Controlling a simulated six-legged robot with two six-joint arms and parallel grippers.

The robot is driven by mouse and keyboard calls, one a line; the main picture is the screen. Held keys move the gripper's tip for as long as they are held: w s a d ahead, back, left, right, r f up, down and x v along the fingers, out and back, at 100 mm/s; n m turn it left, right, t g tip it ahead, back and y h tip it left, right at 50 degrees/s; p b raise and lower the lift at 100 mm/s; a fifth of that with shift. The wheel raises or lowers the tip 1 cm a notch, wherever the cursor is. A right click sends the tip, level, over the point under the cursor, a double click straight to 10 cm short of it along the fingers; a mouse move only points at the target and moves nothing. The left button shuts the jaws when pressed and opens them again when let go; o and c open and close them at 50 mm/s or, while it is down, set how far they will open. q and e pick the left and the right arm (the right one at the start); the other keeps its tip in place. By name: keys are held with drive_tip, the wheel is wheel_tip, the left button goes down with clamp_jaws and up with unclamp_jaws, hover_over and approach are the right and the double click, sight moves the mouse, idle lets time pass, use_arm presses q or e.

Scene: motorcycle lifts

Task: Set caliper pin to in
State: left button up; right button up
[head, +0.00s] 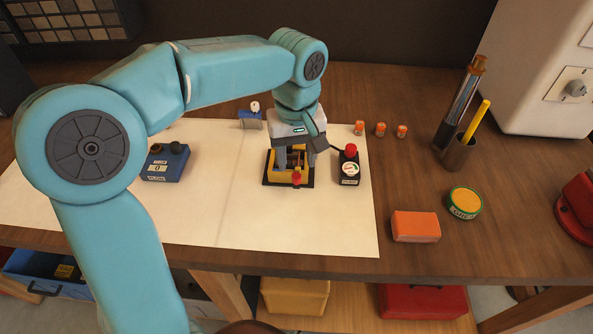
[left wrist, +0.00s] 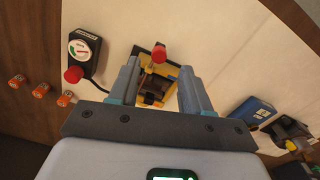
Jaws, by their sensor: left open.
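A yellow caliper unit (head: 270,166) on a black base stands on the pale mat, with a red-ended pin (head: 297,178) at its near side. In the left wrist view the yellow unit (left wrist: 150,95) lies between and beyond my fingers, and the red pin end (left wrist: 159,52) shows past it. My left gripper (head: 297,152) is open above the unit, pointing down, with nothing between its fingers. In the left wrist view the open gripper (left wrist: 158,84) has a finger on each side of the unit. Whether the fingers touch the unit, I cannot tell. My right gripper is not in view.
A black gauge box with a red knob (head: 349,168) stands right of the unit. A blue box (head: 165,163) is at left, and a small blue stand (head: 250,120) is behind. An orange block (head: 416,226), a round tin (head: 464,203) and a pen cup (head: 458,154) are at right.

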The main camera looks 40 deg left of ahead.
sight(297, 175)
use_arm(q)
wheel_tip(297, 175, down, 4)
drive_tip(key=shift+w+f, duration=0.1)
drive_tip(key=shift+w, duration=0.05)
drive_tip(key=shift+f, duration=0.25)
clamp_jaws()
drive_tip(key=shift+w+a+r+p, duration=0.15)
drive_tip(key=shift+w+a+p, duration=0.5)
drive_tip(key=shift+w, duration=0.4)
drive_tip(key=shift+w+a, duration=0.15)
drive_tip(key=shift+w, duration=0.05)
drive_tip(key=shift+c, duration=0.6)
unclamp_jaws()
drive_tip(key=shift+o, duration=0.6)
